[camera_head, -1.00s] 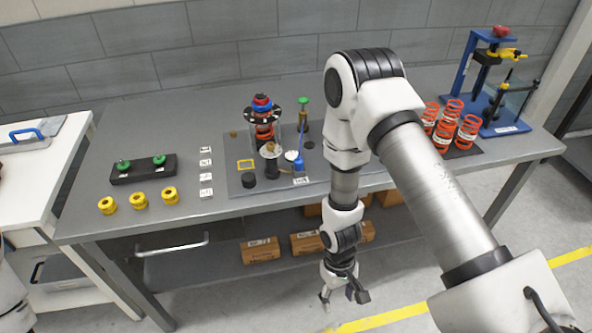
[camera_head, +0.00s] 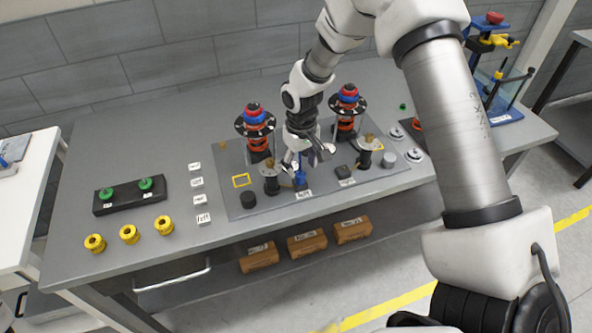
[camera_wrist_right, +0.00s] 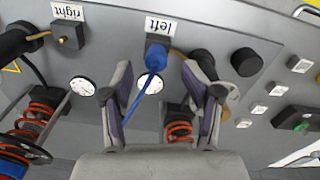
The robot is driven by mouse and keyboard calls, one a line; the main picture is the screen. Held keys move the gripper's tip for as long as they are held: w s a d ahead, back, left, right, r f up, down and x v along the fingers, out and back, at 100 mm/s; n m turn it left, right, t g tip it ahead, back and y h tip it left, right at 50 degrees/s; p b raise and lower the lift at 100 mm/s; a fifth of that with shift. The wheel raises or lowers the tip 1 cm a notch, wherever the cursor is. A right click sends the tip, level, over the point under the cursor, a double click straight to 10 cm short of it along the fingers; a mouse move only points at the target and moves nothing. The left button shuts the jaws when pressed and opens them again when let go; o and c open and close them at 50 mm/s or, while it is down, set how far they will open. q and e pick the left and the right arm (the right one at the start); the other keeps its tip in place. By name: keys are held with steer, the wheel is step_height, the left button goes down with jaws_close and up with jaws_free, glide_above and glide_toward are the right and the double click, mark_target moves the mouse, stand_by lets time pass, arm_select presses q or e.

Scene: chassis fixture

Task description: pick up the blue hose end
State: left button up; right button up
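The blue hose end (camera_head: 300,177) stands at the block (camera_head: 304,192) with the "left" label on the grey fixture board. In the right wrist view the blue hose end (camera_wrist_right: 156,57) sits at the block under the "left" label (camera_wrist_right: 158,26), and its thin blue hose runs down between my fingers. My right gripper (camera_head: 308,160) is just above and beside it. My left gripper is out of view.
Two spring struts (camera_head: 258,135) (camera_head: 346,115) stand behind on the board. Dark posts (camera_head: 270,180) (camera_head: 365,155) stand on either side of the hose end. A "right" block (camera_head: 345,174) is close by. The table's left front holds yellow rings (camera_head: 129,234).

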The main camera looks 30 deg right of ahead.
mark_target(301, 174)
steer(key=shift+s+d+f+p, duration=0.2)
steer(key=shift+f+p, duration=0.25)
steer(key=shift+f, duration=0.15)
steer(key=shift+s+d+f+p, duration=0.15)
steer(key=shift+f+p, duration=0.25)
steer(key=shift+f, duration=0.2)
steer(key=w+f, duration=0.2)
steer(key=f, duration=0.1)
steer(key=shift+w+f, duration=0.1)
steer(key=shift+a, duration=0.1)
steer(key=shift+s+r, duration=0.3)
steer(key=shift+s, duration=0.1)
steer(key=c, duration=0.6)
steer(key=shift+s+r, duration=0.1)
steer(key=shift+s, duration=0.05)
steer(key=c, duration=0.5)
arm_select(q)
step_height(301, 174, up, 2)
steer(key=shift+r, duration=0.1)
arm_select(e)
jaws_close()
